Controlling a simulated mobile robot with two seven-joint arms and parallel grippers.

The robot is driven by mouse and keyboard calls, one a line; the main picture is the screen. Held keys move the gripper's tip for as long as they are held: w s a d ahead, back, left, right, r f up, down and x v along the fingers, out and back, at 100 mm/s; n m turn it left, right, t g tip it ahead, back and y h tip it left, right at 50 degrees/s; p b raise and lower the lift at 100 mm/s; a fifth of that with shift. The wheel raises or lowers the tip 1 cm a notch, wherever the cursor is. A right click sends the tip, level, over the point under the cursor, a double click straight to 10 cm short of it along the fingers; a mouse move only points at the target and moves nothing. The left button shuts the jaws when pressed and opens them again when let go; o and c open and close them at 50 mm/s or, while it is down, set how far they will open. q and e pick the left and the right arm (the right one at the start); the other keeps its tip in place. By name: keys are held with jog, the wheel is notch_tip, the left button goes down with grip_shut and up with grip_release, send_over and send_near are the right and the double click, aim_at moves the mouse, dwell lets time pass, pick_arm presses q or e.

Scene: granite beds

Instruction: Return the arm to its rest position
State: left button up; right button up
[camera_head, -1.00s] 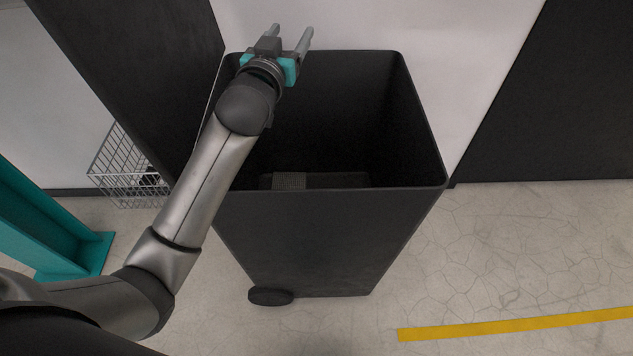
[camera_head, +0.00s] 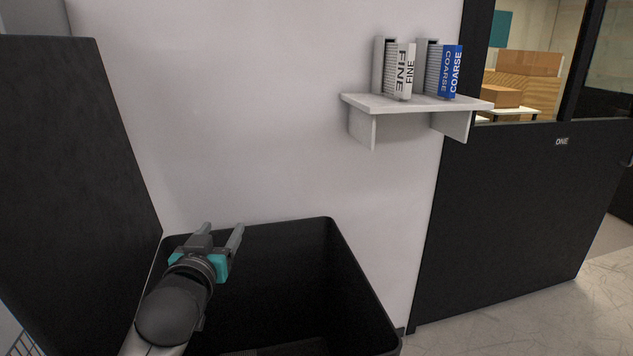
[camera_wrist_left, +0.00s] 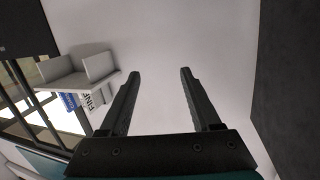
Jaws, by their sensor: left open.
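My left gripper (camera_head: 220,238) is open and empty, with its two grey fingers apart. In the head view it is over the far left part of the open black bin (camera_head: 362,290), in front of the white wall. In the left wrist view my gripper's fingers (camera_wrist_left: 158,85) point at the bare wall with nothing between them. The left arm comes in from the bottom left, and most of it is below the head view. My right gripper is not in view.
A white wall shelf (camera_head: 410,106) holds a FINE box (camera_head: 404,70) and a blue COARSE box (camera_head: 450,72). A black panel (camera_head: 75,170) stands left of the bin. A black partition (camera_head: 520,210) with windows is at the right, with floor in front of it.

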pick_arm(q)
jog(key=s+d+f+g, duration=0.1)
jog(key=s+f+g, duration=0.6)
jog(key=s+f, duration=0.9)
jog(key=s+d+f+m+g, duration=0.1)
jog(key=s+f+g, duration=0.25)
jog(key=s, duration=0.55)
jog(key=s+d+f+m+g, duration=0.1)
jog(key=s+f+g, duration=0.25)
jog(key=s, duration=0.55)
notch_tip(320, 180, down, 25)
jog(key=s+b, duration=0.1)
jog(key=b, duration=0.2)
jog(key=s+a+f+g+b, duration=0.1)
jog(key=s+a+f+b, duration=0.1)
jog(key=s+f, duration=1.3)
notch_tip(320, 180, down, 2)
jog(key=shift+s+a+f+m+g+h+b, duration=0.2)
jog(key=shift+s+a+m+g+h+b, duration=0.15)
jog(key=shift+b, duration=0.2)
